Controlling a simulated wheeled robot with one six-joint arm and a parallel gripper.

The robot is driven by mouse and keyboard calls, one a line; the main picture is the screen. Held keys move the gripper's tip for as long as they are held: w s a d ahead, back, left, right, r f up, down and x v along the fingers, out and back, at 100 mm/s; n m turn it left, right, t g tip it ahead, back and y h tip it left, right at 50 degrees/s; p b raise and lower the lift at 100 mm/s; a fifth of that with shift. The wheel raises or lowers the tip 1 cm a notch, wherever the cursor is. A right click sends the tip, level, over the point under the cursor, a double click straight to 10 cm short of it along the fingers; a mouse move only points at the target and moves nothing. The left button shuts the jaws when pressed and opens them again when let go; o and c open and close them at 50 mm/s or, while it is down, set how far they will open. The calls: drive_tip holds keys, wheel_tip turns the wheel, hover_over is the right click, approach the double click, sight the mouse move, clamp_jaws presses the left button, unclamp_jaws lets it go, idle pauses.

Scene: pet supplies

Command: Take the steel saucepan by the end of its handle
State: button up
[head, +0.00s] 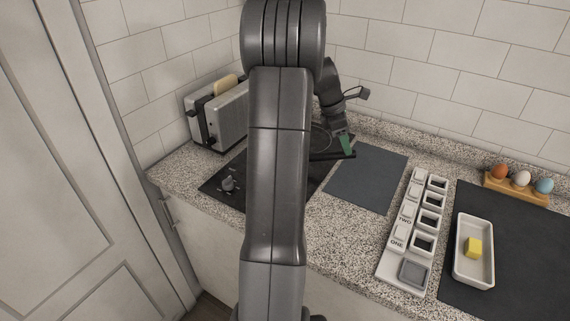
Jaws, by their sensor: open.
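My gripper (345,147) is over the back of the counter, just right of my large arm link, and is open. A green patch shows at its tip. The steel saucepan is mostly hidden behind my arm; a thin curved rim (320,137) shows beside the arm over the dark hob (222,187). A dark bar that looks like its handle (335,156) reaches right from there, just below my gripper. The gripper is very close to the bar's right end; I cannot tell whether they touch.
A toaster (222,117) with bread stands at the back left. A bare grey mat (366,178) lies right of the hob. Further right are a white block with square openings (403,268), a dish (487,280) with a yellow block (473,247), and an egg rack (515,193).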

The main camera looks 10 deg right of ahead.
sight(351, 158)
drive_tip(key=x, duration=0.7)
drive_tip(key=shift+w+f+p, duration=0.1)
drive_tip(key=shift+f+p, duration=0.25)
drive_tip(key=shift+p, duration=0.05)
drive_tip(key=shift+c, duration=0.2)
clamp_jaws()
